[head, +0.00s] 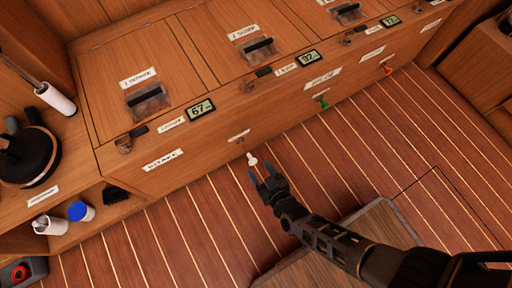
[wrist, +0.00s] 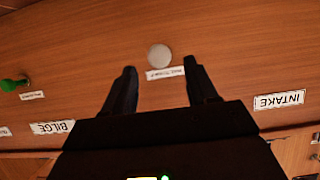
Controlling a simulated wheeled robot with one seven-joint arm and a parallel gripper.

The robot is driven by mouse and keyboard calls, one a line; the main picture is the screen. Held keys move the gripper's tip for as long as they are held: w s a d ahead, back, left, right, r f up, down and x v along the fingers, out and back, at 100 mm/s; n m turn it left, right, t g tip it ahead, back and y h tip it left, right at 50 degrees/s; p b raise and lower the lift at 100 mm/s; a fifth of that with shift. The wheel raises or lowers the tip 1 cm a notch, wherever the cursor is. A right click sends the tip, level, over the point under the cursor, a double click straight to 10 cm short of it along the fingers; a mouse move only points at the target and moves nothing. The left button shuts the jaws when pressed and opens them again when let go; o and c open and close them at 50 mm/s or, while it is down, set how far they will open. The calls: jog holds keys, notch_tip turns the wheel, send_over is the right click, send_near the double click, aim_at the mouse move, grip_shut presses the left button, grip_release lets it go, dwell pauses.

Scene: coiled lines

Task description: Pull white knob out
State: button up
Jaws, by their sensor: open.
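The white knob (head: 252,160) sticks out from the wooden front panel, below a small label, in the head view. In the wrist view the white knob (wrist: 159,56) appears as a round pale disc just beyond the fingertips and roughly between them. My gripper (head: 264,176) is open and empty, its two dark fingers pointing at the knob from the front. In the wrist view my gripper (wrist: 160,72) shows its fingers spread wide on either side of the label. Whether the fingertips overlap the knob in depth is hard to tell.
A green knob (head: 323,104) and an orange knob (head: 387,69) sit farther right along the panel; the green knob shows at left in the wrist view (wrist: 14,83). A wooden box edge (head: 372,222) lies beneath my arm. The striped floor (head: 190,225) before the panel is clear.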

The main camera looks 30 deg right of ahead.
jog(key=shift+p+v, duration=0.45)
jog(key=shift+v, duration=1.45)
jog(key=s+d+r, duration=0.2)
jog(key=s+r, duration=0.4)
jog(key=r, duration=0.4)
jog(key=s+d+r+t, duration=0.1)
jog(key=s+r, duration=0.5)
jog(key=r, duration=0.3)
jog(key=s+d+r, duration=0.2)
jog(key=s+r, duration=0.4)
jog(key=r, duration=0.4)
notch_tip(320, 180, up, 41)
jog(key=s+d+p, duration=0.1)
jog(key=p, duration=2.5)
jog(key=shift+s, duration=0.4)
